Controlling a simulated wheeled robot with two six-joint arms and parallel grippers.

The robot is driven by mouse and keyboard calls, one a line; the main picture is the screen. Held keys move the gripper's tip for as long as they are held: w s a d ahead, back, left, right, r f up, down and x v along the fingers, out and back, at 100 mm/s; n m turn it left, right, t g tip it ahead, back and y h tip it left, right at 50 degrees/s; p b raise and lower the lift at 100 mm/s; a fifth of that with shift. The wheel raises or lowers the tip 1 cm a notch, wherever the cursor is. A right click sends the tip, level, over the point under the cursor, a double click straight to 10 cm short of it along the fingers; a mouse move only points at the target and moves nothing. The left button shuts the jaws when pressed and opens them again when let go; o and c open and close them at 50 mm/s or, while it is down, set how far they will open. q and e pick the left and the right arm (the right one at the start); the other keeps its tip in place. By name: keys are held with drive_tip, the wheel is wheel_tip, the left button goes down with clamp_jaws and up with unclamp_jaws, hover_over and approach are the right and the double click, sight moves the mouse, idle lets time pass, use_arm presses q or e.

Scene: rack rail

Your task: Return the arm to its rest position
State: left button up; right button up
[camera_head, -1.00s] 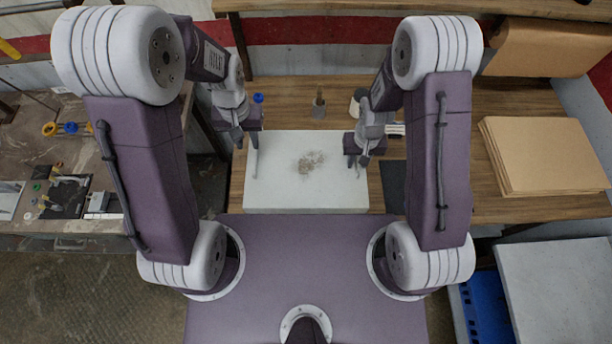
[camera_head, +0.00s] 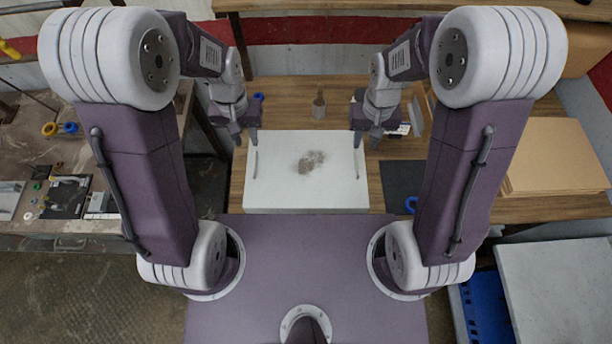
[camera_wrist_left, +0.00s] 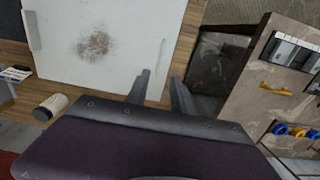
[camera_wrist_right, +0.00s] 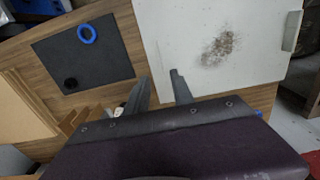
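My left gripper (camera_head: 246,140) hangs above the left edge of the white board in the head view. Its two fingers are apart with nothing between them in the left wrist view (camera_wrist_left: 160,90). My right gripper (camera_head: 366,142) hangs at the board's right edge. Its fingers are also apart and empty in the right wrist view (camera_wrist_right: 160,85). Both arms are bent in a nearly mirrored pose, elbows high and out to the sides.
The white board (camera_head: 270,190) with a brown smudge lies on the wooden table (camera_head: 290,95). A dark mat (camera_wrist_right: 60,75) with a blue ring (camera_wrist_right: 87,33) lies right of the board. Cardboard sheets (camera_head: 550,150) are stacked at the far right.

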idle(0.5)
